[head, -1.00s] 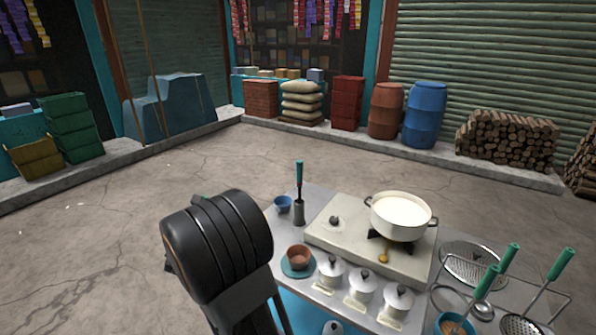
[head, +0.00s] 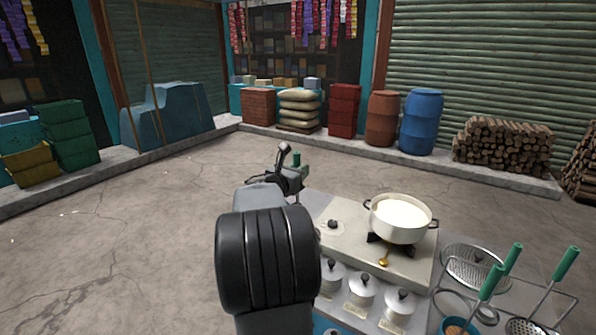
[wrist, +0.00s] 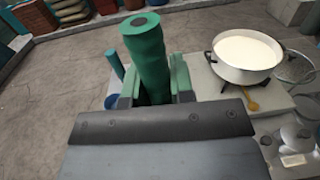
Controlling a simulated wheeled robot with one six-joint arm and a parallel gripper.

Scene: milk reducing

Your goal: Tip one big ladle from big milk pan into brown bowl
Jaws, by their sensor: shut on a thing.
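The big white milk pan (head: 400,236) stands on the stove, full of milk; it also shows in the wrist view (wrist: 235,74). My gripper (head: 289,180) is at the left end of the counter, left of the pan. In the wrist view my gripper (wrist: 157,92) is shut around a thick green handle (wrist: 145,48), which stands roughly upright. The green handle top (head: 297,158) also shows in the head view. The lower end of this tool is hidden, so I cannot tell what its scoop holds. The brown bowl is hidden behind my arm.
Lidded pots (head: 362,289) line the counter front. A gold spoon (head: 384,258) lies before the pan.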

